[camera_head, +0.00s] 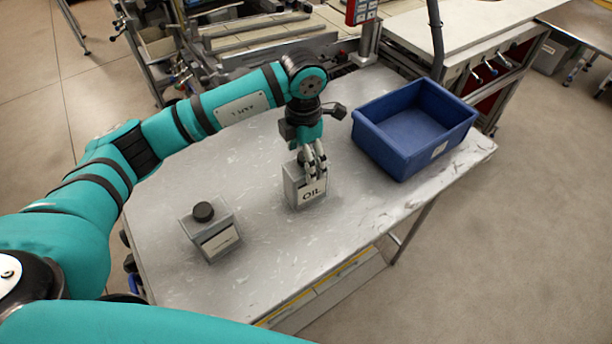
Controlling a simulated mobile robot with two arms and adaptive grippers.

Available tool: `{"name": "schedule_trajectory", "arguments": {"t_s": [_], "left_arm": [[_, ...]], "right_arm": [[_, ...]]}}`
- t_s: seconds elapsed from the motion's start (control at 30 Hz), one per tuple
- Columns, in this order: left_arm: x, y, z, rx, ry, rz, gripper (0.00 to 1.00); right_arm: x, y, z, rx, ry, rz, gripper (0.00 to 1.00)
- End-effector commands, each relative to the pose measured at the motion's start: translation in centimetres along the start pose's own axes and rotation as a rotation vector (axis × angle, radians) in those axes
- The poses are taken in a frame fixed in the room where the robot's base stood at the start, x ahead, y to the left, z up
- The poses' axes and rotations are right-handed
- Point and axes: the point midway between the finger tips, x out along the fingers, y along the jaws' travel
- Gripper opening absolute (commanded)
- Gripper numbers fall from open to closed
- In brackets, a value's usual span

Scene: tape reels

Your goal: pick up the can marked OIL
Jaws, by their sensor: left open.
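The can marked OIL (311,194) is a grey box-shaped can standing upright on the grey metal table (270,260). Its label faces the front, and its top is partly hidden behind my gripper. My left gripper (314,170) points down at the top of this can, with its open fingers at the can's upper part. I cannot tell whether the fingers touch it. My right gripper is not in view.
A second grey can (216,243) with a black round cap stands on the table to the left; its label is unreadable. An empty blue bin (400,161) stands at the table's right end. The table's front middle is clear.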

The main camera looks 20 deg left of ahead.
Motion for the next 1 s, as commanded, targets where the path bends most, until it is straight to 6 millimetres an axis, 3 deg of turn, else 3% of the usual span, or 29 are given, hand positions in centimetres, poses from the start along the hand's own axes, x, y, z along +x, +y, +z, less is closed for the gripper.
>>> {"name": "schedule_trajectory", "arguments": {"t_s": [0.17,0.4,0.7,1.0], "left_arm": [[1.4,-0.5,0.0,0.000,0.003,-0.003,0.83],[4.8,-0.8,0.1,-0.001,0.001,-0.001,0.83],[5.3,-0.8,0.1,0.000,-0.001,0.001,0.81],[5.3,-0.7,0.1,-0.001,-0.001,0.001,0.42]], "right_arm": [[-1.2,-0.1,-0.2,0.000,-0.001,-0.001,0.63],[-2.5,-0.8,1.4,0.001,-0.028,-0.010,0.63],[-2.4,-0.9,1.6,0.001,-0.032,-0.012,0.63],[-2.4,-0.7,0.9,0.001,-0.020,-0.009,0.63]]}}
